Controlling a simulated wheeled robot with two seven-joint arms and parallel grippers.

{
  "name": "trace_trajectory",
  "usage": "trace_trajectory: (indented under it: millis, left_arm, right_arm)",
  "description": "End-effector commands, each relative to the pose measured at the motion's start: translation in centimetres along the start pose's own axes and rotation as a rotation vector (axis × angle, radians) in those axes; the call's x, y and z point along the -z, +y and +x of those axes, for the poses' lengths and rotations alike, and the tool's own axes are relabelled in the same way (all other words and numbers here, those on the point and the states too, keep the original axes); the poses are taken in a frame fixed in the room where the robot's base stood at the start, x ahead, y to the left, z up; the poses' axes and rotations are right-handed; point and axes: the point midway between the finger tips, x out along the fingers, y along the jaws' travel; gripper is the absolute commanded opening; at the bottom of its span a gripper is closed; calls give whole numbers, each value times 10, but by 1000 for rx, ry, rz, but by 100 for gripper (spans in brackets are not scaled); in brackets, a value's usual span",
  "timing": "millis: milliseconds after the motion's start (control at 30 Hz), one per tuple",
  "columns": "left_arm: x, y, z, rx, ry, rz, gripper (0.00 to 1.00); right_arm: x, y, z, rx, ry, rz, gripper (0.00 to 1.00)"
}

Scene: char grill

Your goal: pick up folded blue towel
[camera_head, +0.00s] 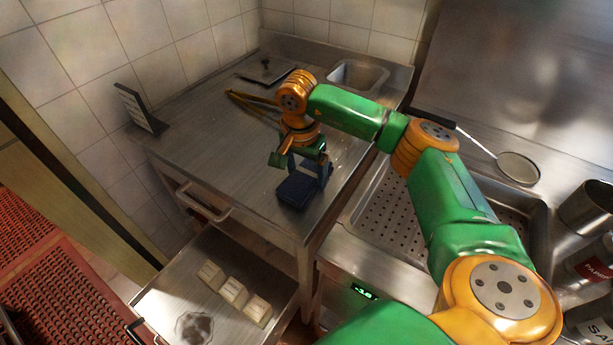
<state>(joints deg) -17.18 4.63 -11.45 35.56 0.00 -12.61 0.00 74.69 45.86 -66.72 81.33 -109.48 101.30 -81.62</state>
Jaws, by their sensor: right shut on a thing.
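The folded blue towel (296,190) is on the steel counter (225,150), close to its front edge. My right gripper (304,165) points down over it and is shut on the towel. A part of the towel stands up between the fingers while the rest appears to lie flat. Whether it touches the counter everywhere cannot be told. My left gripper is not in view.
A dark menu stand (141,110) is at the counter's left edge. Yellow-handled tongs (254,102), a lidded tray (266,69) and a steel pan (358,76) are behind. An open drawer (215,255) holds several pale blocks. A perforated sink (400,210) and a strainer (518,168) are right.

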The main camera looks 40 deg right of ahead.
Motion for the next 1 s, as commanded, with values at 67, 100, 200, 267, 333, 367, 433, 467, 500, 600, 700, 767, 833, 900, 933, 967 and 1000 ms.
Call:
trace_trajectory:
  millis: [67,100,200,267,333,367,433,467,500,600,700,767,833,900,933,967,1000]
  left_arm:
    - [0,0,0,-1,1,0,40]
    - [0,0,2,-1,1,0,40]
    - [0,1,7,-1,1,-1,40]
    - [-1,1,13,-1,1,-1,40]
    - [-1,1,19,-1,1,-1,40]
    - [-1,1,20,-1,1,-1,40]
    - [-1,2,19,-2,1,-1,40]
    - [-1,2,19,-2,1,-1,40]
    - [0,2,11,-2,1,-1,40]
    - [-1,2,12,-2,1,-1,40]
    - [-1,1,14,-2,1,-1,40]
    - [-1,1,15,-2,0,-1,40]
    - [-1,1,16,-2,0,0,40]
    - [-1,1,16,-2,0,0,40]
    - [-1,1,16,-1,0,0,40]
    - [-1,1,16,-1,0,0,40]
    - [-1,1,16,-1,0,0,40]
  right_arm:
    - [0,0,0,1,0,0,28]
    - [0,0,-1,1,0,0,28]
    - [1,-1,-8,3,1,1,28]
    - [2,-1,-17,5,2,1,28]
    - [-1,-2,-35,8,1,-2,28]
    - [-7,-4,-44,9,0,-5,28]
    - [-20,-5,-67,9,2,-6,28]
    - [-26,-6,-77,9,4,-6,28]
    - [-33,-7,-94,8,5,-5,28]
    - [-61,-10,-112,5,6,-8,28]
    - [-88,-13,-126,4,5,-5,28]
    - [-100,-14,-133,3,4,-5,28]
    - [-111,-16,-139,2,3,-2,28]
    - [-118,-16,-144,1,1,-2,28]
    - [-120,-16,-145,1,1,-1,28]
    - [-121,-17,-146,1,1,0,28]
    - [-122,-17,-146,1,1,1,28]
